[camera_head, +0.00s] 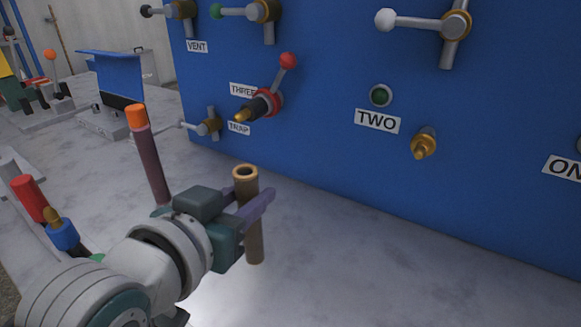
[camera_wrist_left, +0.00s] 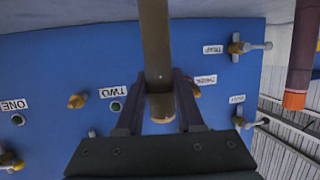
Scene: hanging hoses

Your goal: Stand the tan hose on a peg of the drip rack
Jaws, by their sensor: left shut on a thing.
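My left gripper (camera_head: 255,205) is shut on the tan hose (camera_head: 254,240), a short brown tube with a brass-coloured ring at its top. The hose is held close to upright in front of the blue panel. In the left wrist view, which is upside down, the hose (camera_wrist_left: 156,45) runs between the two fingers (camera_wrist_left: 160,90) with its ringed end just past them. A pale grey frame (camera_head: 8,165) at the left edge, partly cut off, may be the drip rack; I cannot make out a free peg. My right gripper is not in view.
A maroon hose (camera_head: 152,165) with an orange end stands left of my gripper. A red-ended hose (camera_head: 30,198) and a blue-collared brass fitting (camera_head: 62,235) are further left. The blue panel (camera_head: 330,150) carries valves and a brass spigot (camera_head: 424,143). The grey surface right of the hose is clear.

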